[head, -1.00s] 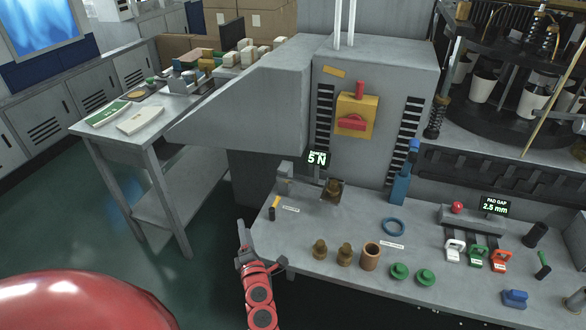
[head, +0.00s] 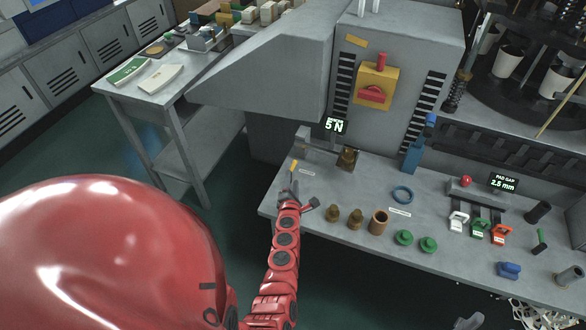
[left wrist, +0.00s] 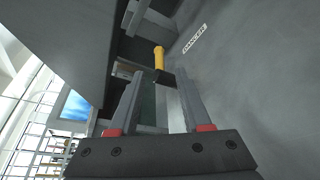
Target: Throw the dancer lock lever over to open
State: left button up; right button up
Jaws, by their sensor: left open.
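The dancer lock lever (left wrist: 158,58) has a yellow handle and a dark lower end. In the left wrist view it stands just beyond my left gripper (left wrist: 160,80), in line with the gap between the fingers. The gripper is open and I see no grip on the lever. In the head view the lever (head: 294,166) is a small yellow stick at the bench's left end, and my left gripper (head: 295,190) is just below it. Whether a finger touches it I cannot tell. A label reading DANCER (left wrist: 195,39) lies to its right. My right gripper is not clearly seen.
A side table (head: 150,95) stands left.

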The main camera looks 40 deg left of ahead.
aim_at(293, 165)
pick_arm(q)
jog(key=b+x, duration=0.2)
jog(key=x, duration=0.5)
jog(key=shift+w+f+b, duration=0.1)
jog(key=shift+f+b, duration=0.05)
jog(key=shift+b, duration=0.25)
jog(key=shift+w+a, duration=0.4)
grip_shut()
